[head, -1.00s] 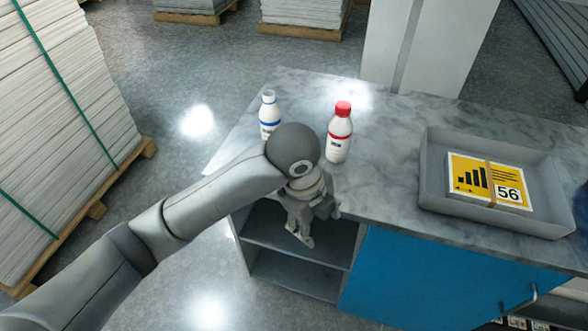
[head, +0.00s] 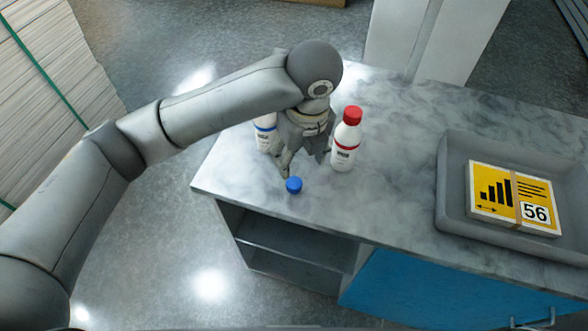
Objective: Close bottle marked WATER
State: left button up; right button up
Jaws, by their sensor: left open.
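A white bottle with a blue band (head: 265,136) stands on the marbled counter, its upper part hidden behind my left arm and gripper. In the earlier view its top is white, with no coloured cap on it. A second white bottle with a red cap (head: 344,142) stands to its right. The labels are too small to read. A loose blue cap (head: 294,185) lies on the counter in front of the bottles. My left gripper (head: 300,168) is open and points down between the bottles, just behind the blue cap. My right gripper is out of view.
A grey tray (head: 446,190) holding a yellow-and-white pack marked 56 (head: 512,200) sits on the right of the counter (head: 385,195). Open shelves (head: 290,245) and a blue door (head: 420,287) are below. The counter between bottles and tray is clear.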

pick_arm(q)
send_over(294, 182)
jog(key=s, duration=0.1)
jog(key=f, duration=0.5)
jog(key=shift+s+d+p, duration=0.1)
jog(key=shift+d+p, duration=0.2)
jog(key=shift+p, duration=0.05)
jog(key=shift+f, duration=0.45)
jog(key=f, duration=0.1)
jog(key=f+p, duration=0.1)
jog(key=f, duration=0.1)
jog(key=shift+w+a+f+p, duration=0.3)
jog(key=shift+w, duration=0.1)
jog(key=shift+f, duration=0.45)
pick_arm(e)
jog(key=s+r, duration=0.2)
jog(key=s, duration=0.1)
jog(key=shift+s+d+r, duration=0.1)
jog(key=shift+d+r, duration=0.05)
